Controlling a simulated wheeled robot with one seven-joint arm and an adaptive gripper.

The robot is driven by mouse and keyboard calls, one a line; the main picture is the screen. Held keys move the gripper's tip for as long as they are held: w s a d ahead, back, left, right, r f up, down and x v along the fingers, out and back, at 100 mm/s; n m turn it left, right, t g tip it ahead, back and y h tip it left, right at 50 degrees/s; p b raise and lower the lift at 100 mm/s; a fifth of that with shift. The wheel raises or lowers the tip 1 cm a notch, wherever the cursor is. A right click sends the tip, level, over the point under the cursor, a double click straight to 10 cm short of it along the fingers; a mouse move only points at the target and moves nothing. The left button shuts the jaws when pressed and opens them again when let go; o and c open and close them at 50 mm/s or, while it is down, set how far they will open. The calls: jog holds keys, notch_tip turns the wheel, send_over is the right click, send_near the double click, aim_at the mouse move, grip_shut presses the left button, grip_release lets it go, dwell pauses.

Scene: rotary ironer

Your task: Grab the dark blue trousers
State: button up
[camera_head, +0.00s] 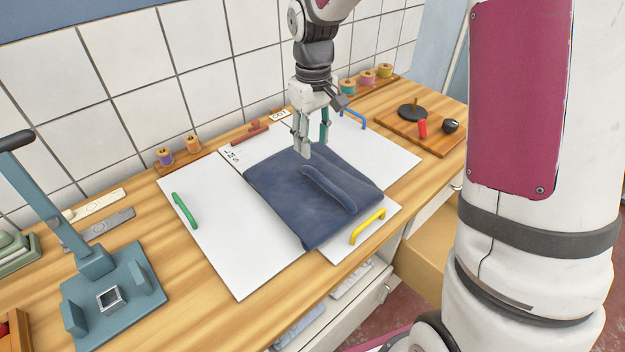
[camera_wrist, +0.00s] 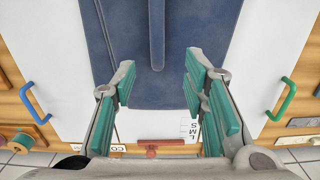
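The dark blue trousers (camera_head: 285,190) lie folded on a white folding board (camera_head: 215,225), with a long raised ridge on top. They also show in the wrist view (camera_wrist: 195,35), with the ridge running up from between the fingers. My gripper (camera_head: 314,143) points down at the far part of the trousers. In the wrist view its teal-padded fingers (camera_wrist: 158,88) are wide apart with nothing between them. I cannot tell exactly how high the fingertips are above the cloth.
The board has green (camera_head: 185,211), yellow (camera_head: 368,227), blue (camera_head: 353,118) and red (camera_head: 249,134) handles. A teal press-like device (camera_head: 112,295) stands at left. A wooden board (camera_head: 425,130) with small items lies at back right. Thread spools and a tiled wall are behind.

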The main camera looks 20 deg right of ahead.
send_over(313, 171)
jog(key=f, duration=0.4)
jog(key=shift+s+a+f, duration=0.1)
jog(key=shift+s, duration=0.25)
jog(key=shift+w+f+p, duration=0.15)
jog(key=shift+f+p, duration=0.1)
jog(key=shift+f, duration=1.05)
jog(key=shift+w+f+p, duration=0.1)
jog(key=shift+f+p, duration=0.1)
jog(key=shift+f, duration=1.1)
jog(key=shift+c, duration=0.6)
grip_shut()
